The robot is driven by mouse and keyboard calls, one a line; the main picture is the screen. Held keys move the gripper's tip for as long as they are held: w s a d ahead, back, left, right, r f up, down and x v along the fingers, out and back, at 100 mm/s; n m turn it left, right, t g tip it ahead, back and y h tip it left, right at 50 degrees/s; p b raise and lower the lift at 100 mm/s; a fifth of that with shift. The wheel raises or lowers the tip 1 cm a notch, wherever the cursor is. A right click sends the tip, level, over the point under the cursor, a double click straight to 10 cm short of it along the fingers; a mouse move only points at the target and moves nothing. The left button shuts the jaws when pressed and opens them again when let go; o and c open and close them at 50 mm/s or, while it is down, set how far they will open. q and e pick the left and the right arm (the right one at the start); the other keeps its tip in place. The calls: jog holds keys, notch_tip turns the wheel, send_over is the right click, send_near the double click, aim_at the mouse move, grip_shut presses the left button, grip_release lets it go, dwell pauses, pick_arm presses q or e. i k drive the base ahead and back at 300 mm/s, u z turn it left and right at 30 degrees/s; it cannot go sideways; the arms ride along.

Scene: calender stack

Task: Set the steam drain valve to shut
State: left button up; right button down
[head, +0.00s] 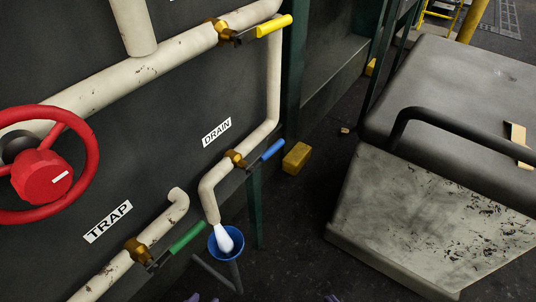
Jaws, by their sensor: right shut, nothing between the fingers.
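The DRAIN label (217,132) is on the dark panel. Below it is the drain valve, with a brass body (235,159) and a blue lever (266,154) lying roughly along its pale pipe. White flow (223,240) comes from the pipe's lower end into a blue funnel (212,247). Only a small tip of my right gripper (331,298) shows at the bottom edge; it is shut and empty, well below the lever and apart from it. Small purplish bits at the bottom edge, left of it, may be my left gripper (200,297); its jaws cannot be made out.
A yellow lever (268,26) is on the upper pipe. A green lever (182,242) is beside the TRAP label (108,221). A red handwheel (42,173) is at left. A yellow block (297,158) lies on the floor. A grey bench-like body (430,220) with a black rail (450,112) stands at right.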

aim_at(264, 156)
jog(key=u, duration=0.55)
jog(key=k, duration=1.3)
jog(key=u, duration=0.35)
jog(key=i, duration=0.65)
jog(key=u, duration=0.15)
